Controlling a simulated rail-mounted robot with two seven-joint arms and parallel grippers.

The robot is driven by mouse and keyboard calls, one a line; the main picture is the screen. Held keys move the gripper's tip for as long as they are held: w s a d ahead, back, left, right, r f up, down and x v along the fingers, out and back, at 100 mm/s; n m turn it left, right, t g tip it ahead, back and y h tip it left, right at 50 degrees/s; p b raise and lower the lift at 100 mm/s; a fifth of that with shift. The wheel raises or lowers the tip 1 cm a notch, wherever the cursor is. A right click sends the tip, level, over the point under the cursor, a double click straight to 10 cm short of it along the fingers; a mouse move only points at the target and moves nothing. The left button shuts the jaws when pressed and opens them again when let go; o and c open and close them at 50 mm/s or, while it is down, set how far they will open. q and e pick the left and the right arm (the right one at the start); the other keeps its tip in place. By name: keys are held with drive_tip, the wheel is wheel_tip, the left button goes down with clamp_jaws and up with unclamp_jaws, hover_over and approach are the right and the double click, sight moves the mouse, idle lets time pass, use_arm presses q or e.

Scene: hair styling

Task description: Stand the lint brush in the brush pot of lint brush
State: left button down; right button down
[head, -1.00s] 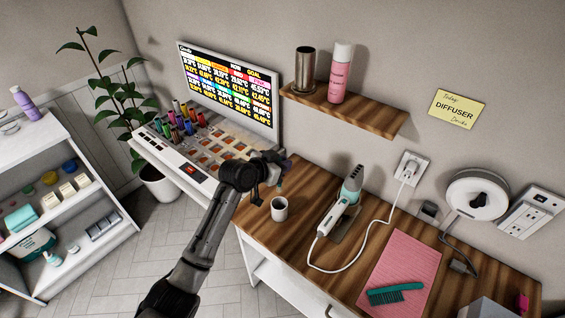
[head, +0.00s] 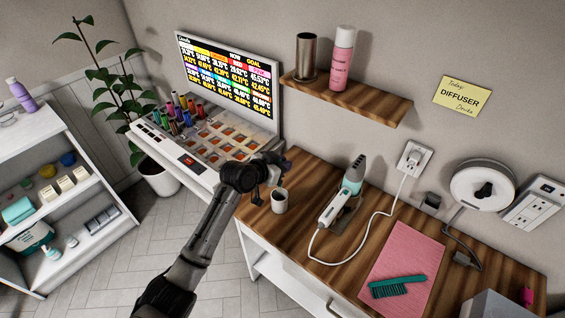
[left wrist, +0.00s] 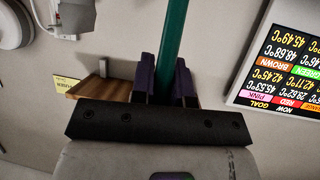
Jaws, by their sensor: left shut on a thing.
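My left gripper (head: 274,170) is at the left end of the wooden table, just above and behind a small white cup (head: 280,202), apart from it as far as I can see. In the left wrist view its purple fingers (left wrist: 166,82) are shut on a green rod-like handle (left wrist: 172,35), which I take to be the lint brush's. The rest of the held thing is out of sight or hidden by my arm. The white cup, upright, looks like the brush pot; its inside is barely visible. My right gripper is not in view.
A teal brush with dark bristles (head: 397,287) lies on the pink mat (head: 408,262). A white styling tool (head: 340,203) with a cord stands right of the cup. A wooden shelf (head: 375,108) holds a metal tumbler (head: 306,57) and pink can (head: 342,60). A monitor (head: 228,85) stands left.

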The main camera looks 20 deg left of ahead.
use_arm(q)
drive_tip(key=shift+f+b, duration=1.25)
drive_tip(key=shift+f, duration=1)
drive_tip(key=c, duration=1)
unclamp_jaws()
drive_tip(key=shift+c, duration=0.2)
drive_tip(key=o, duration=0.5)
